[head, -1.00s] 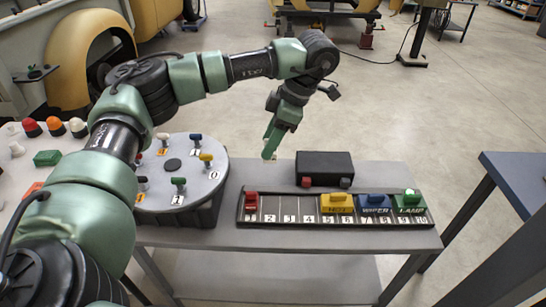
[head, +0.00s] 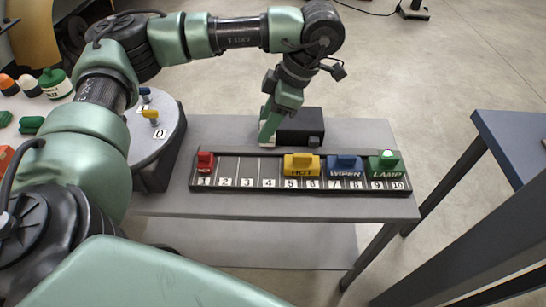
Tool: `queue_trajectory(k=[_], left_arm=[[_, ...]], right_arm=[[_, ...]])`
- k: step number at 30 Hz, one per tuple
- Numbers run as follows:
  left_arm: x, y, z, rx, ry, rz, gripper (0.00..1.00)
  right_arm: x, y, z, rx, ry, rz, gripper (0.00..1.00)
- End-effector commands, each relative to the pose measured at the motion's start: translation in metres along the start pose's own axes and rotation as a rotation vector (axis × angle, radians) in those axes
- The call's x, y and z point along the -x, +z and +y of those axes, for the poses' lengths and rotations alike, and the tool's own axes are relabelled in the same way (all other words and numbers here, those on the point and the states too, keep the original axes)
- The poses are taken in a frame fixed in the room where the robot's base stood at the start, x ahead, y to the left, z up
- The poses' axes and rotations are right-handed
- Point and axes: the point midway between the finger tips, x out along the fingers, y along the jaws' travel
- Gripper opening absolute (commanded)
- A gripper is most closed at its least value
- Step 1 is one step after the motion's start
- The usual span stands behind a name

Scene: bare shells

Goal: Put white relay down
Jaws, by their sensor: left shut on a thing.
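My left gripper (head: 267,138) points down just behind the numbered black tray (head: 240,187), near slots 3 and 4. It is shut, and only a pale bit shows at its fingertips, so the white relay there is mostly hidden by the fingers. I cannot tell whether it touches the table. In the tray, a red relay (head: 205,161) stands at slot 1, a yellow one (head: 300,164) at 5 and 6, a blue one (head: 345,165) at 7 and 8, and a green one (head: 384,162) at 9 and 10. Slots 2, 3 and 4 look empty. My right gripper is not in view.
A black box (head: 301,127) stands behind the tray, right beside my left gripper. A round grey stand (head: 166,128) with coloured pegs is at the left. The grey table (head: 365,134) is bare at back right. A blue-topped table (head: 512,138) stands apart at the right.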

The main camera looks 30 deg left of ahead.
Motion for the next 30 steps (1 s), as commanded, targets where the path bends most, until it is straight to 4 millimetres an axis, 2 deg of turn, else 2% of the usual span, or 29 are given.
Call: queue_trajectory(k=[1, 3, 7, 12, 21, 30], left_arm=[[-0.017, 0.007, -0.001, -0.003, -0.006, 0.002, 0.0], [-0.031, 0.013, -0.001, -0.002, -0.005, 0.002, 0.0], [-0.051, 0.02, 0.0, -0.001, -0.001, 0.003, 0.0], [-0.062, 0.026, 0.0, 0.0, 0.0, 0.0, 0.0], [-0.097, 0.04, 0.0, 0.0, -0.001, 0.002, 0.0], [-0.102, 0.043, 0.0, 0.0, 0.001, 0.0, 0.0]], right_arm=[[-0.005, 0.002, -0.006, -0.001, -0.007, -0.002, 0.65], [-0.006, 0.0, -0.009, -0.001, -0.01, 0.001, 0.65], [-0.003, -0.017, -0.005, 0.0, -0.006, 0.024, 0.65], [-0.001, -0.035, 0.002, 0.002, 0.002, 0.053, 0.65], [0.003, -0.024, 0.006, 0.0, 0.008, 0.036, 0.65], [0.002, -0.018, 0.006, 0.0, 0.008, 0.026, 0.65]])
